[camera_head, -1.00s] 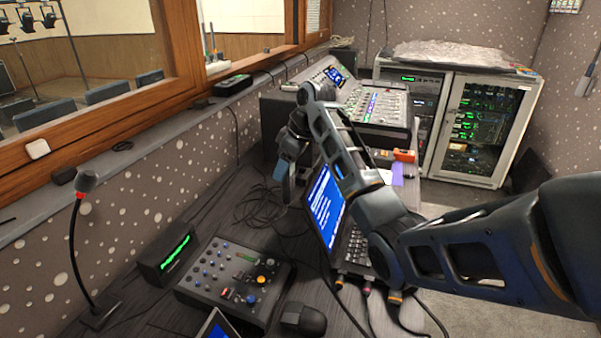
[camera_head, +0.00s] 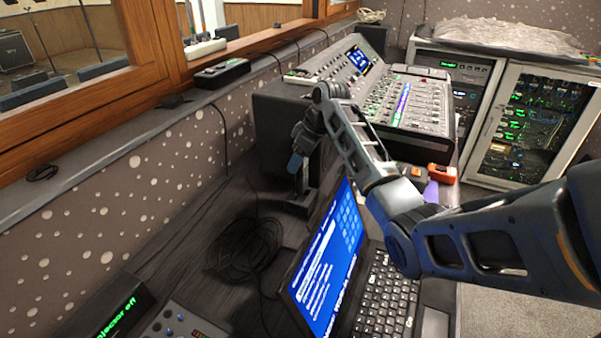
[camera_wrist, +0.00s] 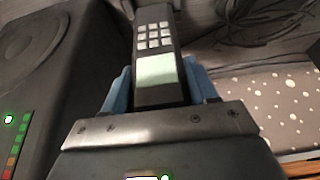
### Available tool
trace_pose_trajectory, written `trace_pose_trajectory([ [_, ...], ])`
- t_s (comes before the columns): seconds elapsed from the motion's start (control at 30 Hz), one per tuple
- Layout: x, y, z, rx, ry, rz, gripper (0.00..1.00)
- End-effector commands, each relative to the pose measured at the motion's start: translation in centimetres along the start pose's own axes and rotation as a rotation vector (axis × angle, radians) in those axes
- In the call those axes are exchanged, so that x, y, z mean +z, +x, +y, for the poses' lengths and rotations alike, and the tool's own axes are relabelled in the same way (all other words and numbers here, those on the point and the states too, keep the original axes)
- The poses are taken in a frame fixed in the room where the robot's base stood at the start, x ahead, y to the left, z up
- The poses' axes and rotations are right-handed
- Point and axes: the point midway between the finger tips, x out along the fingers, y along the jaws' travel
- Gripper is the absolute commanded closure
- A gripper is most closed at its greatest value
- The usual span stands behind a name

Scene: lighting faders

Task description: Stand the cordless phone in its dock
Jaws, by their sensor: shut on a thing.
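The cordless phone (camera_wrist: 155,68) is dark, with pale keys and a pale green screen, and fills the middle of the wrist view. My gripper (camera_wrist: 158,85) is shut on it, a blue finger on each side. In the head view my gripper (camera_head: 297,163) hangs over the dark desk behind the laptop, in front of the mixing console; the phone is hard to make out there. A low dark block (camera_head: 288,201) lies on the desk beneath the gripper. It may be the dock, but I cannot tell. The phone's lower end and any contact are unclear.
An open laptop (camera_head: 325,262) stands in front, with coiled black cable (camera_head: 243,248) to its left. The mixing console (camera_head: 405,100) is behind. A black speaker (camera_wrist: 40,70) stands close at left in the wrist view. An orange object (camera_head: 441,172) lies at right.

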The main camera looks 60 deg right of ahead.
Motion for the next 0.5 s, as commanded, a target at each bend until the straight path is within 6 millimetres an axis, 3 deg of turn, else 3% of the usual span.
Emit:
trace_pose_trajectory([
  [0.5,1.7,4.2,0.0,0.001,-0.002,0.001,0.82],
])
